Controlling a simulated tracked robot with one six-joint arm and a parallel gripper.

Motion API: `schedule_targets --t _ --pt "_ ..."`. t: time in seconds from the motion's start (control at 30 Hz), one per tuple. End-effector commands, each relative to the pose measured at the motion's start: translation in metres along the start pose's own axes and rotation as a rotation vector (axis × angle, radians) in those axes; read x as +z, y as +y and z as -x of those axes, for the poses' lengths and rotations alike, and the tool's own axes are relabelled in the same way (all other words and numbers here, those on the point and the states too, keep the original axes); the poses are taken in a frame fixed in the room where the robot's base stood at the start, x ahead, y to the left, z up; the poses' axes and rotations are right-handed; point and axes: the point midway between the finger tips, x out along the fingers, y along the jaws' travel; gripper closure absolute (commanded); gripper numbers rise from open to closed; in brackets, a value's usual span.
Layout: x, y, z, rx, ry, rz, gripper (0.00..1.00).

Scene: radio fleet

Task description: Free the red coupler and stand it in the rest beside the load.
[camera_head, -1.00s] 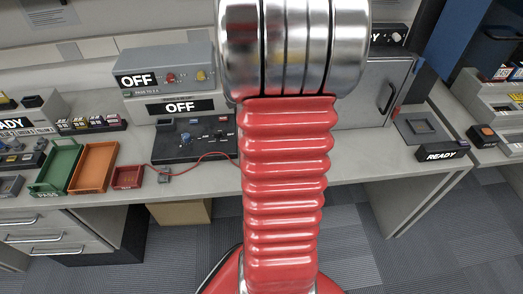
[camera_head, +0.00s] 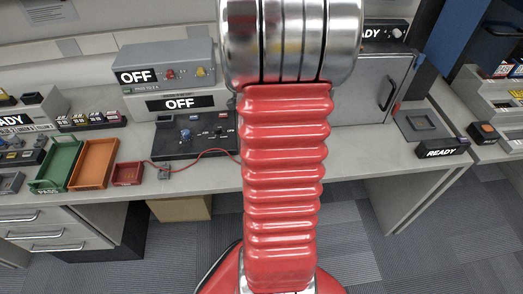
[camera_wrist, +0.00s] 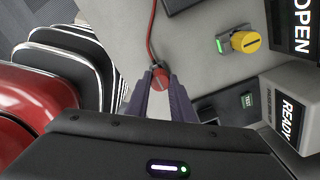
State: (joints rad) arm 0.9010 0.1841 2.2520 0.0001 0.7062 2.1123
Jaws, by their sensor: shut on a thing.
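My gripper (camera_wrist: 162,105) shows in the wrist view with its dark fingers closed around the red coupler (camera_wrist: 160,78). The coupler is a small round red piece at the fingertips, and a red cable (camera_wrist: 150,35) runs up from it. In the head view my arm hides the gripper and the coupler. There the red cable (camera_head: 205,152) runs from a small grey block (camera_head: 164,173) to behind my arm. I cannot tell which thing is the load or where the rest is.
In the wrist view a yellow knob (camera_wrist: 246,42), an OPEN sign (camera_wrist: 301,22) and a READY box (camera_wrist: 288,118) lie to the right. In the head view green (camera_head: 57,165) and orange (camera_head: 94,163) trays and a black panel (camera_head: 196,139) stand on the bench left of my arm.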

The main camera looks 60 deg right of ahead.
Motion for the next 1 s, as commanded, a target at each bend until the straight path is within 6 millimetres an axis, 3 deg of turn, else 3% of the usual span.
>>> schedule_targets --t 0.1,0.13,0.4,0.77,1.0 --pt "0.0 0.0 -0.002 0.0 0.0 0.0 1.0" --pt "0.0 0.0 -0.002 0.0 0.0 0.0 0.77" --pt "0.0 0.0 -0.002 -0.001 0.0 0.0 0.58" --pt "0.0 0.0 0.001 -0.002 -0.001 0.0 0.57" --pt "0.001 -0.001 0.025 -0.005 -0.003 0.0 0.57"
